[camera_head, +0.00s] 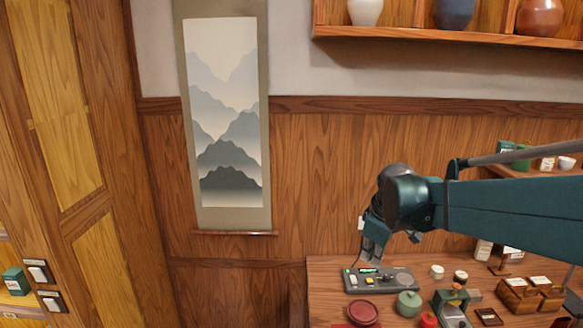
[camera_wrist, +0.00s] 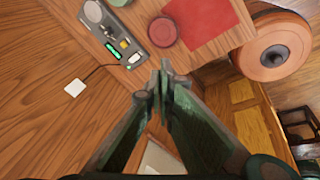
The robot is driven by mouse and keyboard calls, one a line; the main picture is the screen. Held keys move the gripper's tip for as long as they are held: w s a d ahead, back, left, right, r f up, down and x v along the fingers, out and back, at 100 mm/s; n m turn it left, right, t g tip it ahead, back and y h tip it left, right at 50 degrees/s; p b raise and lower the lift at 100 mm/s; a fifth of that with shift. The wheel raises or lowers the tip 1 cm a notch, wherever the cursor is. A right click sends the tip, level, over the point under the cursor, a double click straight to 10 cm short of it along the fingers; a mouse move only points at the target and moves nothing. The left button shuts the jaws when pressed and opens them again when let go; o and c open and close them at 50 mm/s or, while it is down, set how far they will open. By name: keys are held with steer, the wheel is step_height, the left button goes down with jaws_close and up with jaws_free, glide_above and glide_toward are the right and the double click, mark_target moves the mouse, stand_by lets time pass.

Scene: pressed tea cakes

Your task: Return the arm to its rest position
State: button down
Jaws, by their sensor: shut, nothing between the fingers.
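My gripper (camera_wrist: 162,72) is shut and empty, with its fingertips together in the wrist view. In the head view my gripper (camera_head: 371,258) hangs fingers down at the end of my arm, which reaches in from the right. It appears above the back left part of the wooden table (camera_head: 325,270), close to the grey device (camera_head: 381,281) in the picture. I cannot tell the exact height above the table. The grey device also shows at the top of the wrist view (camera_wrist: 128,46).
A dark red round dish (camera_head: 363,312), a green lidded pot (camera_head: 409,303) and wooden boxes (camera_head: 530,291) stand on the table. A shelf with jars (camera_head: 455,14) hangs above. A scroll (camera_head: 223,120) hangs on the wall. The space left of the table looks free.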

steer(key=s+f+m+t+b, duration=0.1)
steer(key=s+f+m, duration=0.2)
steer(key=s, duration=1)
steer(key=s+a+f+m+t+b, duration=0.1)
steer(key=s+m, duration=0.5)
steer(key=s, duration=0.8)
step_height(320, 180, down, 2)
steer(key=shift+s+a+f+m+t+b, duration=0.2)
steer(key=shift+m+t+b, duration=0.2)
steer(key=shift+t+b, duration=0.25)
